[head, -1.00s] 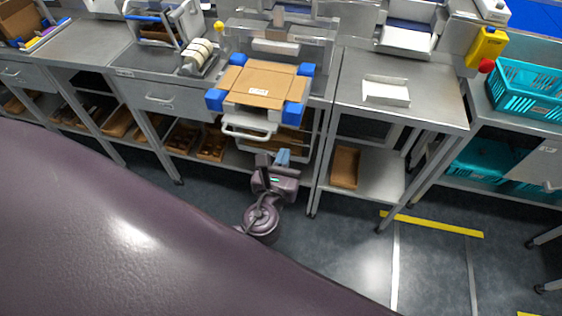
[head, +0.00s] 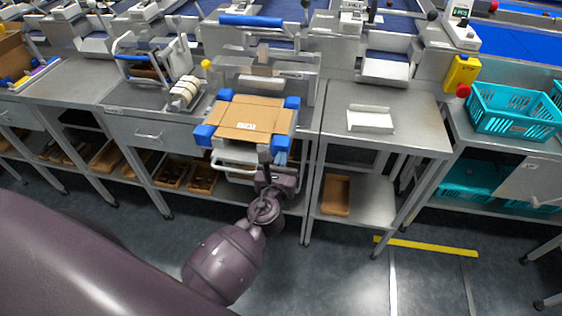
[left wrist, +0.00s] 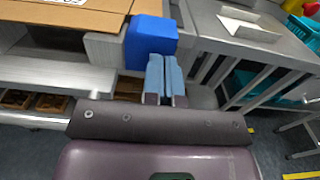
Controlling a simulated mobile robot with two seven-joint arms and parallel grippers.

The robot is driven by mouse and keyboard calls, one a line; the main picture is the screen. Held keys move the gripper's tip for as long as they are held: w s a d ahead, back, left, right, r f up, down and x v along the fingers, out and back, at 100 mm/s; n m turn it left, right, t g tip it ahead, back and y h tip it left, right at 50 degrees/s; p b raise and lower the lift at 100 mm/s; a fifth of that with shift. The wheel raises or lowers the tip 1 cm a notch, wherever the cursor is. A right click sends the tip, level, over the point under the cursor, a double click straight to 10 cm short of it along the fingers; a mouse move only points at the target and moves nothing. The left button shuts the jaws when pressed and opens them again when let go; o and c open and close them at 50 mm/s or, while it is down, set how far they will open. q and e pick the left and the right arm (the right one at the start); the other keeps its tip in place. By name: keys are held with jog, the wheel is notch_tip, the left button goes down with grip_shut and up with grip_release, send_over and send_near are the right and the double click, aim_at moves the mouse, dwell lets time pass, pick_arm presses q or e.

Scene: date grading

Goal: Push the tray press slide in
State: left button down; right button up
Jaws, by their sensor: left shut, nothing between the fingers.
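The tray press slide holds a flat brown cardboard tray blank (head: 238,120) between blue corner blocks (head: 204,134). A light grey handle bar (head: 232,163) sticks out at its front. My left gripper (head: 281,158) is shut and empty, at the front right corner of the slide just below the blue block. In the left wrist view, its pale blue fingertips (left wrist: 164,76) lie side by side, just under the blue corner block (left wrist: 151,40). I cannot tell whether they touch it. The cardboard (left wrist: 75,18) shows at the upper left there. My right gripper is not in view.
A metal table (head: 420,127) with a white folded tray (head: 369,119) stands to the right. Teal crates (head: 512,112) stand further right, by a yellow box with a red button (head: 462,76). A workbench (head: 60,85) is on the left. The floor in front is open.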

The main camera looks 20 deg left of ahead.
aim_at(285, 148)
pick_arm(q)
jog(key=x, duration=0.4)
jog(key=shift+d, duration=0.1)
jog(key=shift+w, duration=0.2)
dwell(0.3)
